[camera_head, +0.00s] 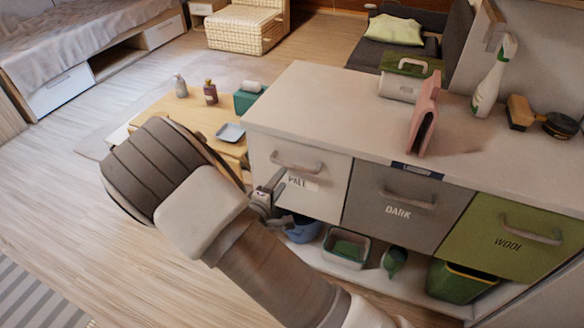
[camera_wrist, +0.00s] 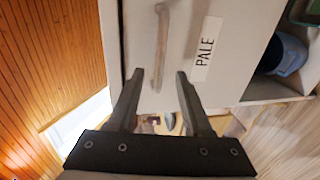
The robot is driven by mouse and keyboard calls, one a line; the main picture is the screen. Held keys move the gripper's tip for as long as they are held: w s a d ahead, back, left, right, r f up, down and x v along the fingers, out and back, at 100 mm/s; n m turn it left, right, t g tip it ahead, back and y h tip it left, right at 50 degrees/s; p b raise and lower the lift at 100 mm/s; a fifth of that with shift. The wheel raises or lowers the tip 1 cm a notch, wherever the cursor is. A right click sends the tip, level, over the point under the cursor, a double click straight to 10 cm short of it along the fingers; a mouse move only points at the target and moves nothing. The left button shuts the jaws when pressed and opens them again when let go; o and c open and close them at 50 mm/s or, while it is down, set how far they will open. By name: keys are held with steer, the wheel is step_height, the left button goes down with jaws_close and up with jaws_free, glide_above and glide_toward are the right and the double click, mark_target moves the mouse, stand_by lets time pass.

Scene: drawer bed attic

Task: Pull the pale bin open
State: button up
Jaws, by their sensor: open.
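The pale bin (camera_head: 330,188) is the left of three fronts in the counter unit, a light front labelled PALE, and it looks closed and level with the dark one beside it. Its bar handle (camera_head: 297,163) is near the top of the front. My gripper (camera_head: 272,184) is in front of the bin's lower left part, partly hidden by my arm. In the wrist view my gripper (camera_wrist: 159,76) is open and empty, facing the pale front (camera_wrist: 225,25). The handle (camera_wrist: 161,45) appears between and beyond the fingertips; I cannot tell whether they reach around it.
The dark bin (camera_head: 395,208) and the green wool bin (camera_head: 510,235) are to the right. A low shelf below holds a grey tub (camera_head: 345,247) and a blue bucket (camera_head: 302,230). A low wooden table (camera_head: 185,115) stands behind my arm. The floor at left is clear.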

mark_target(291, 168)
steer(key=b+x, duration=0.1)
steer(key=x, duration=0.7)
steer(key=shift+w+d, duration=0.1)
steer(key=shift+w, duration=0.1)
jaws_close()
stand_by(1.1)
